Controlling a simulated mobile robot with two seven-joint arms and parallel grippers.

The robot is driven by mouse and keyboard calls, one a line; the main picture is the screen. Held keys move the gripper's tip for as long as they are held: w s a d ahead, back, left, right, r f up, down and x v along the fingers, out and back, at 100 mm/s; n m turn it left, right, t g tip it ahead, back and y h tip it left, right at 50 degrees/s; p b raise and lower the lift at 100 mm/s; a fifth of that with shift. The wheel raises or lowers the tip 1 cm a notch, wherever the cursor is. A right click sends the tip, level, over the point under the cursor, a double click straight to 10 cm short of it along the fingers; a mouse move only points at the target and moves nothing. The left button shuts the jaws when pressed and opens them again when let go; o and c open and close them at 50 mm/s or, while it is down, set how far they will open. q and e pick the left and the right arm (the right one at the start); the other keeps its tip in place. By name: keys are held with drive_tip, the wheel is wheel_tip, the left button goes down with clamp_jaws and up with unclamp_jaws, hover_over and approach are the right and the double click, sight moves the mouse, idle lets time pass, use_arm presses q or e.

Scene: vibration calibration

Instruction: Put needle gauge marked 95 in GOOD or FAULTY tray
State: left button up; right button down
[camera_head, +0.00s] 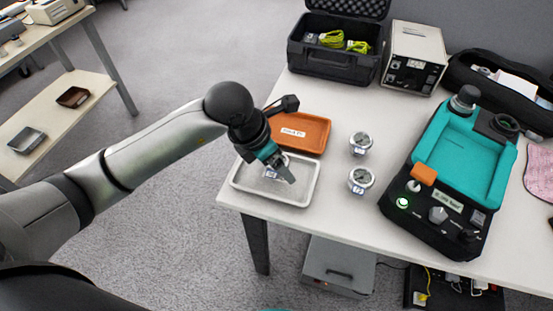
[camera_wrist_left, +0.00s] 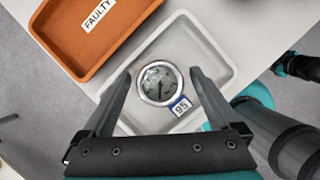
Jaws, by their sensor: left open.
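The needle gauge marked 95 (camera_wrist_left: 158,84) has a round dial and a blue-edged tag. It lies face up inside the pale grey tray (camera_wrist_left: 218,52), which also shows in the head view (camera_head: 238,186). My left gripper (camera_wrist_left: 162,75) is open, with one finger on each side of the gauge in the wrist view. In the head view my left gripper (camera_head: 283,172) reaches down over this tray and mostly hides the gauge. No GOOD label is readable on it. The orange tray (camera_head: 318,127), labelled FAULTY in the wrist view (camera_wrist_left: 62,45), sits directly behind it.
Two other gauges stand on the table (camera_head: 330,205) right of the trays, one behind (camera_head: 360,142) and one in front (camera_head: 361,180). A black and teal test device (camera_head: 440,165) stands further right. A black case (camera_head: 335,48) and a meter box (camera_head: 413,55) stand behind.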

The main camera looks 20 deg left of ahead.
use_arm(q)
drive_tip(key=shift+r, duration=0.2)
use_arm(e)
drive_tip(key=shift+s, duration=0.1)
use_arm(q)
drive_tip(key=p+v, duration=0.2)
drive_tip(key=v, duration=0.3)
drive_tip(key=shift+a+r, duration=0.1)
drive_tip(key=shift+r, duration=0.25)
drive_tip(key=p+v, duration=0.1)
drive_tip(key=v, duration=0.5)
drive_tip(key=shift+s+p, duration=0.15)
drive_tip(key=shift+p, duration=0.15)
use_arm(e)
drive_tip(key=s+d, duration=0.2)
drive_tip(key=s, duration=0.3)
drive_tip(key=shift+s+d, duration=0.3)
drive_tip(key=shift+f, duration=0.1)
